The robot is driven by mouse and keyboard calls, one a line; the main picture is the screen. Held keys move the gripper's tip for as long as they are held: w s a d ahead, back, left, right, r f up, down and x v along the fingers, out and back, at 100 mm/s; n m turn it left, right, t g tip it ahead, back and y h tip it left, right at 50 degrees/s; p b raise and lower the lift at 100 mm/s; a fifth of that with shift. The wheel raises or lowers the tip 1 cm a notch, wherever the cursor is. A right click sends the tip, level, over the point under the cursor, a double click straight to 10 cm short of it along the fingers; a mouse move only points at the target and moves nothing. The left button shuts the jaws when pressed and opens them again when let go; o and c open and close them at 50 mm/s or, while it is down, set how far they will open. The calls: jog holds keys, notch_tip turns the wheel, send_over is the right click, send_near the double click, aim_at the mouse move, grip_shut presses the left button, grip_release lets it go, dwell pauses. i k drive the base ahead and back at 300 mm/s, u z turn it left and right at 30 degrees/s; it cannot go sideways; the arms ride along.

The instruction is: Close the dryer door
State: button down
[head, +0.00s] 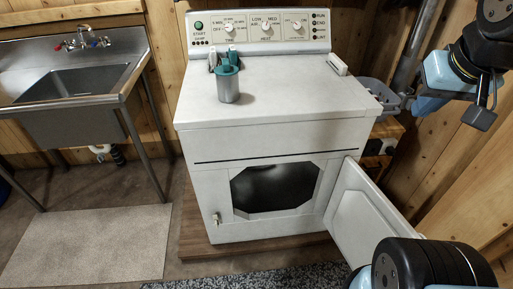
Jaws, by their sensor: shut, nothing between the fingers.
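The white dryer (270,135) stands in the middle of the head view, on a low wooden platform. Its door (366,215) is open, hinged at the right side of the opening and swung out toward the front right. The dark drum opening (273,187) is exposed. A small latch (216,219) shows on the front, left of the opening. My gripper (480,118) is at the upper right, shut and empty, held above and to the right of the door and apart from it. My arm covers the lower right, near the door's bottom edge.
A steel sink (70,95) stands at the left, with a pale mat (88,245) on the floor. A grey canister (228,85) and small bottles stand on the dryer top. A basket (383,97) sits right of the dryer by the wooden wall. A dark rug (255,277) lies in front.

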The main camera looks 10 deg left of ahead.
aim_at(358, 215)
jog(key=k, duration=0.9)
jog(key=u, duration=0.55)
jog(key=k, duration=1.3)
jog(key=z, duration=0.2)
jog(key=i, duration=0.85)
jog(key=z, duration=0.5)
jog(key=i, duration=0.85)
